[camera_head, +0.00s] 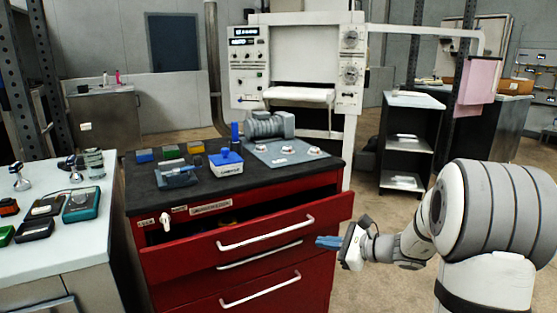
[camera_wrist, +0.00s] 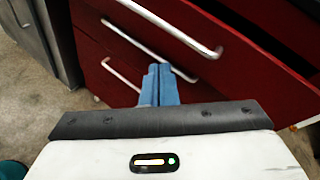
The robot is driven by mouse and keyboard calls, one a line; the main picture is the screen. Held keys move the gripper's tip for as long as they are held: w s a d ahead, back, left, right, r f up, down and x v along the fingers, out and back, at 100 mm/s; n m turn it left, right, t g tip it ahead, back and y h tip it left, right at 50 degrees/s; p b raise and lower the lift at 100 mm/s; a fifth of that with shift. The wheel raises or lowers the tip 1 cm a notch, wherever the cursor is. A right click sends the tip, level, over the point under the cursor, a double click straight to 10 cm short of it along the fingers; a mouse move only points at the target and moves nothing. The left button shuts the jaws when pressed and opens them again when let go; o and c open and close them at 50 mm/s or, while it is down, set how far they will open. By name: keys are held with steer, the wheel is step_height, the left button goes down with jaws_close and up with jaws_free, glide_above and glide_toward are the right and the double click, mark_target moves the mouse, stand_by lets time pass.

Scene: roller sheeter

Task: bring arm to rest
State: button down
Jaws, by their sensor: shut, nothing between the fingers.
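My gripper (camera_head: 328,242) is at the right front of the red drawer cabinet (camera_head: 190,261), in front of its drawer fronts. Its blue fingers are shut together with nothing between them. In the wrist view my gripper (camera_wrist: 159,78) points at the red drawer fronts, with a white handle (camera_wrist: 126,76) behind the fingers. The top drawer (camera_head: 245,235) is pulled partly open, and its inside shows dark. The lower drawers look shut. From these views I cannot tell whether the fingers touch the cabinet.
The cabinet's black top (camera_head: 145,196) holds a blue-lidded box (camera_head: 227,165), a grey motor-like unit (camera_head: 268,125) and small blocks. A light table (camera_head: 50,241) with tools stands left. The roller machine (camera_head: 300,62) stands behind. A black shelf cart (camera_head: 408,145) stands at back right.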

steer(key=s+a+r+n+g+h+p, duration=0.25)
steer(key=s+r+n+p, duration=0.3)
steer(key=s, duration=0.35)
steer(key=s+a+r+n+g+h+p, duration=0.2)
steer(key=s+a+r+n+g+p, duration=0.15)
steer(key=s+r+n, duration=0.45)
steer(key=s+d+r+n+h+p, duration=0.7)
steer(key=s+p, duration=0.2)
steer(key=s, duration=0.2)
steer(key=shift+s+d+r+p, duration=0.15)
steer(key=shift+s+r+p, duration=0.15)
steer(key=shift+p, duration=0.1)
